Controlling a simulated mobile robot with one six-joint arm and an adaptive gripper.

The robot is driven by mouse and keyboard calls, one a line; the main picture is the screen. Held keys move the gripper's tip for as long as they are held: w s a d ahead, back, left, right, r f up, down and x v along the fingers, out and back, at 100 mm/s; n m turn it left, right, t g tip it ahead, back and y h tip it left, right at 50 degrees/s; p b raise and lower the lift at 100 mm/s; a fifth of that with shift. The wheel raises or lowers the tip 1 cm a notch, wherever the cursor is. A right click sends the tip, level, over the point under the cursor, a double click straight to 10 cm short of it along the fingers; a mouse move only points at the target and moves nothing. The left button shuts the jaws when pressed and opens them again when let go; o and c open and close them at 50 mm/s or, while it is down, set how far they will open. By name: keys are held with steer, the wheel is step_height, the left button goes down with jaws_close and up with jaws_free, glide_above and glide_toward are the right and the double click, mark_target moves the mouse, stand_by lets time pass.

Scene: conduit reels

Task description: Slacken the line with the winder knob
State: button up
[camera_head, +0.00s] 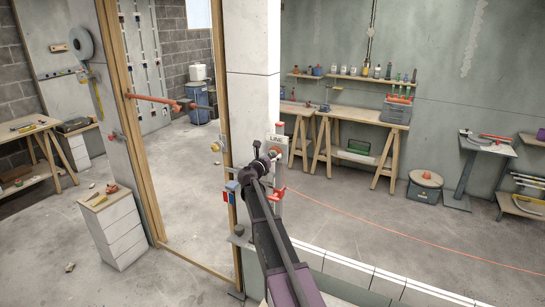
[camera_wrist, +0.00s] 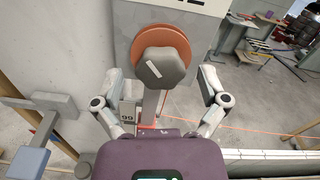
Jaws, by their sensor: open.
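The winder knob (camera_wrist: 160,68) is dark grey and lobed, with a white mark on its face. It sits in front of an orange reel disc (camera_wrist: 146,38) on a pale upright plate (camera_wrist: 190,15). My gripper (camera_wrist: 161,82) is open, with one finger on each side of the knob's lower part and nothing visibly held. I cannot tell whether either finger touches it. In the head view my gripper (camera_head: 268,158) is at the post below the LINE sign (camera_head: 277,139), and my arm hides most of the winder. The orange line (camera_head: 400,236) runs across the floor to the right.
A low white block wall (camera_head: 345,267) runs along the front right. A wooden-framed doorway stands left of the winder post. A blue-handled fixture (camera_wrist: 30,160) is close at the left in the wrist view. Workbenches (camera_head: 350,118) stand at the back; the floor between is mostly clear.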

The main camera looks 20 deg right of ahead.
steer(key=v, duration=1.1)
steer(key=shift+d+r, duration=0.1)
steer(key=s+a+f+m+g+y, duration=0.2)
steer(key=s+f+m+g+y, duration=0.1)
steer(key=s+f+m, duration=0.4)
steer(key=s+a+f+m+g+y, duration=0.2)
steer(key=s+f+m+g, duration=0.25)
steer(key=s+m, duration=0.45)
steer(key=s+a+f+m+g+y, duration=0.2)
steer(key=s+a+m, duration=0.4)
steer(key=s, duration=0.3)
steer(key=s+a+f+m+g+y, duration=0.2)
steer(key=s+a+f+m+y, duration=0.3)
steer(key=s+a+m+y, duration=0.1)
steer(key=s+a+y, duration=0.1)
steer(key=s+a, duration=0.1)
steer(key=s, duration=0.1)
